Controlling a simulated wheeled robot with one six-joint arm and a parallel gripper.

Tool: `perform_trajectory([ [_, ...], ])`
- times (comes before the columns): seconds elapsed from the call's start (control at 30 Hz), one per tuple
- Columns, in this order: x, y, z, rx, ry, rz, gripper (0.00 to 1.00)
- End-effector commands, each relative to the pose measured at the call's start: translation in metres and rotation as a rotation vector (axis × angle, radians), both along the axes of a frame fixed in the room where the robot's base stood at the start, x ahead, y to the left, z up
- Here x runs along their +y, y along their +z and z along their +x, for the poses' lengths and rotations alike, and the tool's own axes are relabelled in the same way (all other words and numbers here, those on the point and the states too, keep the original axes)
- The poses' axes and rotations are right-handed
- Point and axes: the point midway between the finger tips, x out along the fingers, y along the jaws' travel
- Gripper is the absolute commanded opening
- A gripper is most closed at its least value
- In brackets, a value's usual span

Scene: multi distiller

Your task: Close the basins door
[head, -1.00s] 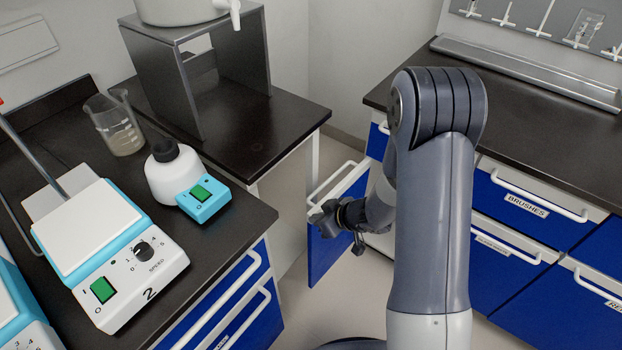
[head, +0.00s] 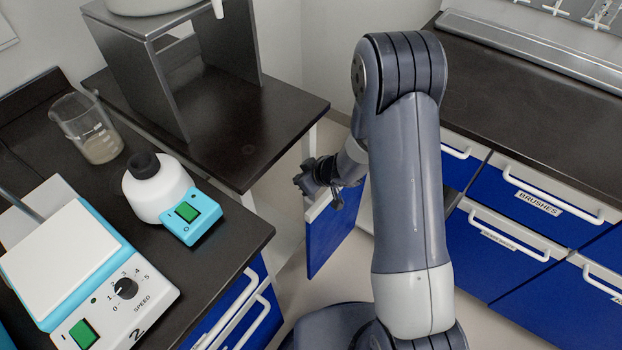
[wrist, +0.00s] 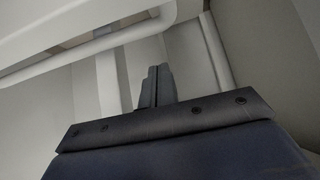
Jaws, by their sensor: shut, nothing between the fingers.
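A blue door panel (head: 330,240) with a pale top edge stands swung open in the gap between the left benches and the right cabinet row. No label shows on it, so I cannot tell from writing that it is the basins door. My gripper (head: 304,182) is shut and empty at the upper left part of this panel, by its top edge. My forearm hides part of the panel and its hinge side. In the wrist view my closed fingers (wrist: 156,86) point at pale surfaces, with a pale bar (wrist: 90,45) crossing the upper left. Contact cannot be told.
The right cabinet has a dark worktop and blue drawers, one labelled BRUSHES (head: 540,203). On the left bench are a beaker (head: 92,130), a white bottle-like device (head: 155,188) and a stirrer (head: 65,260). A grey metal stand (head: 150,85) is behind. Floor space between is narrow.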

Motion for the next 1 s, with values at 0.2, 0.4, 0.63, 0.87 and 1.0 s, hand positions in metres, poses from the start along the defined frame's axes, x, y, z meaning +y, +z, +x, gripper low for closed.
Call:
perform_trajectory([
  [0.2,-0.008,-0.019,-0.006,0.001,-0.005,0.001,0.0],
  [0.4,-0.019,-0.02,-0.017,0.0,-0.002,0.0,0.0],
  [0.63,-0.021,-0.02,-0.018,-0.001,0.0,0.001,0.0],
  [0.87,-0.022,-0.019,-0.019,0.0,0.003,0.0,0.0],
  [1.0,-0.026,-0.018,-0.024,0.003,0.026,0.0,0.0],
])
